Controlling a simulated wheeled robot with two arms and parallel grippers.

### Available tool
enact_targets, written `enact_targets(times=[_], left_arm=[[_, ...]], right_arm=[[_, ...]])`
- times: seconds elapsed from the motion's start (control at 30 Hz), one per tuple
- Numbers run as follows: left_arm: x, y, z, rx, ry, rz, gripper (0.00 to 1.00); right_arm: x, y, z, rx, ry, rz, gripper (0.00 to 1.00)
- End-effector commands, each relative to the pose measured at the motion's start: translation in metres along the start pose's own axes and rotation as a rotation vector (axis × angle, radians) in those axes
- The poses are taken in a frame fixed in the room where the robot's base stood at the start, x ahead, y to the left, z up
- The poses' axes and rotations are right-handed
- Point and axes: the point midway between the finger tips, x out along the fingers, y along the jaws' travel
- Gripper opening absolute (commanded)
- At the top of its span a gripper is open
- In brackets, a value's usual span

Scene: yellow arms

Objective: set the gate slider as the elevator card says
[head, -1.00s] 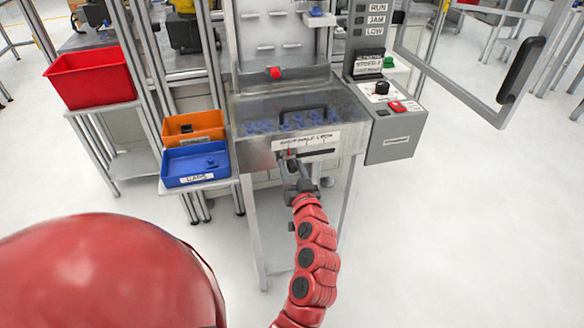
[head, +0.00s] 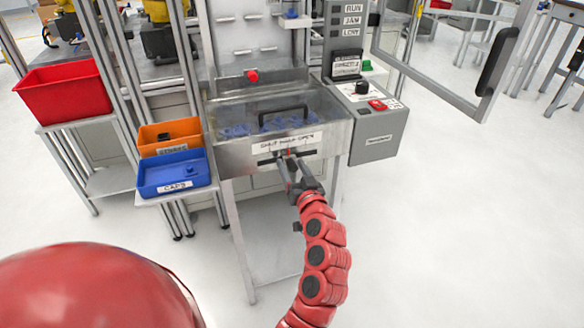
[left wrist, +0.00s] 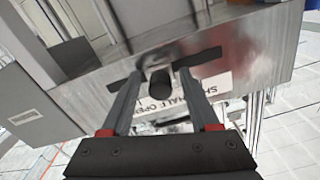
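The gate slider's dark slot (head: 311,153) runs across the front of the metal hopper (head: 232,152), under a white label (head: 271,146) reading SHUT, HALF, OPEN. My left gripper (head: 287,157) is at the middle of the slot, below HALF. In the left wrist view the slider's round dark knob (left wrist: 158,85) is near the slot's middle. My left gripper's two fingers (left wrist: 157,78) stand on either side of it, with visible gaps, so the gripper looks open. A card (head: 347,64) with small dark lettering stands on the control box; its text is too small to read surely. My right gripper is out of view.
The grey control box (head: 378,138) with a black knob (head: 362,88) and red switch (head: 377,105) stands right of the hopper. An orange bin (head: 163,138), a blue CAPS bin (head: 152,178) and a red bin (head: 66,88) are at left.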

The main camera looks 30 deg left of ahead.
Motion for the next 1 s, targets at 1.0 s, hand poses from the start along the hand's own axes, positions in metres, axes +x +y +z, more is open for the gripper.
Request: enact_targets(times=[1.0], left_arm=[[-0.164,0.002,0.0,0.003,0.003,0.004,0.61]], right_arm=[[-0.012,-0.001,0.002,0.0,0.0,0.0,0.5]])
